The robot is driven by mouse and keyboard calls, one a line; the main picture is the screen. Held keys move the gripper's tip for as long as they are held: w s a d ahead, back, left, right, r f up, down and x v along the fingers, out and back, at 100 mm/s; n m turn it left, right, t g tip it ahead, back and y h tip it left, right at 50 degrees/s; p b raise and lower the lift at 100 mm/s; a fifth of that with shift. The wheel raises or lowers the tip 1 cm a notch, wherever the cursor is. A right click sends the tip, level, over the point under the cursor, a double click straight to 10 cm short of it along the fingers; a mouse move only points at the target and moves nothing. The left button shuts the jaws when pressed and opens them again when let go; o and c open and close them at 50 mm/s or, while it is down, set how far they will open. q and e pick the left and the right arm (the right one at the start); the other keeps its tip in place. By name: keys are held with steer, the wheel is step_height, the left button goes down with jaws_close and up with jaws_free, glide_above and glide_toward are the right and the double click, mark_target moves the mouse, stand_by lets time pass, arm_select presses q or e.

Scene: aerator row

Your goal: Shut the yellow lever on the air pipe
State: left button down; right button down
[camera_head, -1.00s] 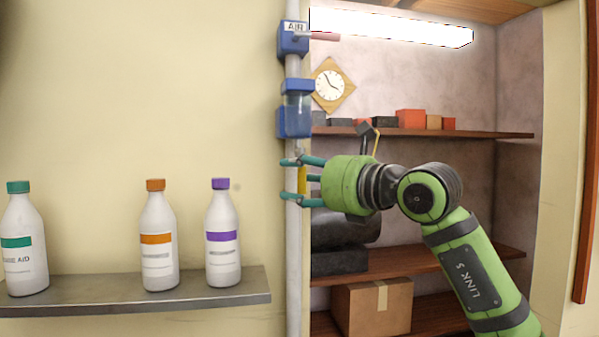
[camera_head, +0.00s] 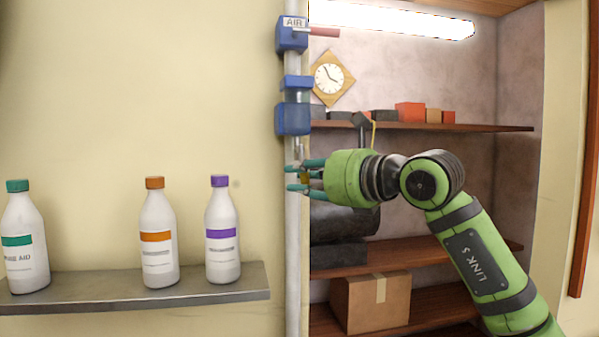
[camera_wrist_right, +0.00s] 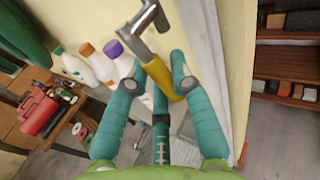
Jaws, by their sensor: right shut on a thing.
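The yellow lever (camera_head: 304,176) is on the pale vertical air pipe (camera_head: 292,240), below the blue air units. In the right wrist view the yellow grip (camera_wrist_right: 159,76) runs from a bare metal fitting (camera_wrist_right: 148,20) down between the teal fingers. My right gripper (camera_head: 294,178) is shut on the lever, its fingers in front of the pipe and partly hiding the grip. The fingers (camera_wrist_right: 162,68) also show around it in the wrist view. The lever looks short in the head view; its exact angle to the pipe is hard to tell. My left gripper is out of view.
Blue units (camera_head: 293,118) sit on the pipe above the gripper. White bottles (camera_head: 222,245) stand on a grey shelf (camera_head: 210,294) at left. A recess at right has wooden shelves (camera_head: 470,128) and a cardboard box (camera_head: 372,303). The wall between bottles and pipe is clear.

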steer(key=d+r+n+h+p, duration=0.4)
steer(key=n+h+p, duration=0.5)
steer(key=p, duration=0.2)
steer(key=shift+w+r+n+g+h, duration=0.2)
steer(key=shift+w+n+g+h, duration=0.1)
steer(key=shift+w+n+g, duration=0.1)
steer(key=shift+d, duration=0.15)
stand_by(0.6)
steer(key=c, duration=1.1)
jaws_free()
steer(key=shift+o, duration=0.2)
steer(key=v, duration=1.2)
steer(key=shift+a, duration=0.25)
